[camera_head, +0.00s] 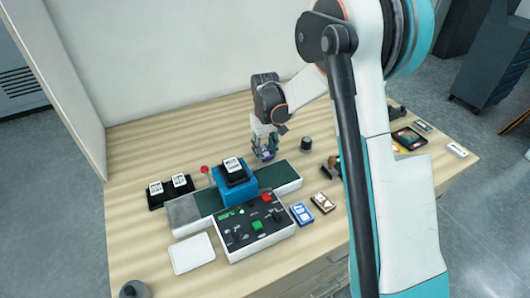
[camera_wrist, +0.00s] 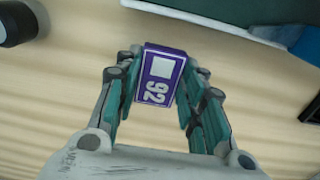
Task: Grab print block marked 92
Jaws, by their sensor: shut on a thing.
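The print block marked 92 (camera_wrist: 160,80) is purple with a white square and a white "92", seen in the wrist view between my gripper's fingers. My gripper (camera_wrist: 158,92) is shut on it, with teal-padded fingers on both of its sides. In the head view my gripper (camera_head: 265,148) is behind the laminating machine, close to the tabletop, with a bit of the purple block (camera_head: 266,155) showing at its tips. I cannot tell whether the block touches the table.
The machine (camera_head: 237,190) with its control panel (camera_head: 262,222) stands in front of my gripper. A dark round object (camera_head: 306,144) is just right of it. A blue block (camera_head: 301,214) and a brown block (camera_head: 323,203) lie front right. A white tray (camera_head: 192,254) lies front left.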

